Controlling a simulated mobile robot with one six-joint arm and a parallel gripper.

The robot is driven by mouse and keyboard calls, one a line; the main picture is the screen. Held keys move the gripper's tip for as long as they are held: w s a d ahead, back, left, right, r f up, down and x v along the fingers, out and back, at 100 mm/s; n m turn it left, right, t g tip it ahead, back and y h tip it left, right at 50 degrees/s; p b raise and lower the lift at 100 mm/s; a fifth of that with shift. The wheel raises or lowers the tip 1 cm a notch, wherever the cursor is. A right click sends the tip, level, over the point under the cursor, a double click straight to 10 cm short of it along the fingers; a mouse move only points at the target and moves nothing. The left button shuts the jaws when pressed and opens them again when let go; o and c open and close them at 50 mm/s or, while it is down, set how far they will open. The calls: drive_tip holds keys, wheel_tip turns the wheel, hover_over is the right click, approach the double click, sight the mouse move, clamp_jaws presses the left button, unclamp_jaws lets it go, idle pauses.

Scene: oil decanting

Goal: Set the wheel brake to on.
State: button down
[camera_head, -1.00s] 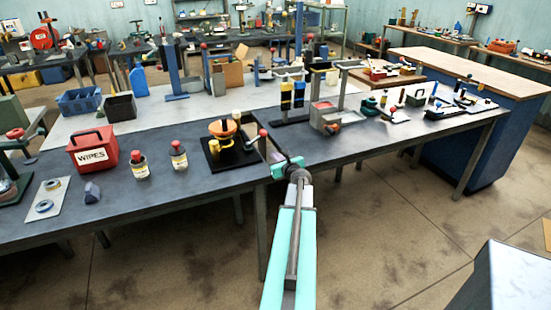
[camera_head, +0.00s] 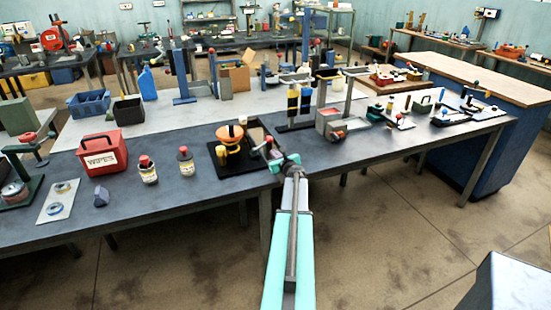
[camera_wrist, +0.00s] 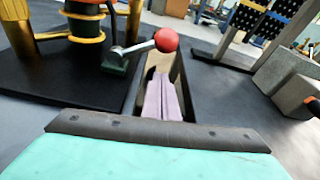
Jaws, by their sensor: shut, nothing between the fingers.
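A lever with a red ball knob (camera_wrist: 166,40) stands on a small green pivot block (camera_wrist: 116,62) in the wrist view; it looks like the wheel brake, though no label is readable. Its arm points right and slightly up. It sits at the edge of a black base plate (camera_head: 226,169), beside an upright drum with yellow rims (camera_wrist: 84,24). An orange bowl (camera_head: 229,134) is over this plate in the head view. My gripper (camera_wrist: 163,97) is shut and empty, just below the red knob in the wrist picture. Contact with the lever cannot be made out.
A red wipes box (camera_head: 103,154) and two small red-capped bottles (camera_head: 147,170) (camera_head: 186,161) stand to the left. The bench between the plate and this stand is mostly clear.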

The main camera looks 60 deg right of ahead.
drive_tip(key=shift+w+d+r+p, duration=0.1)
drive_tip(key=shift+w+r+p, duration=0.2)
drive_tip(key=shift+r, duration=0.3)
drive_tip(key=shift+w+d+r+p, duration=0.1)
drive_tip(key=shift+w+r+p, duration=0.15)
drive_tip(key=shift+r, duration=0.3)
drive_tip(key=shift+b, duration=0.3)
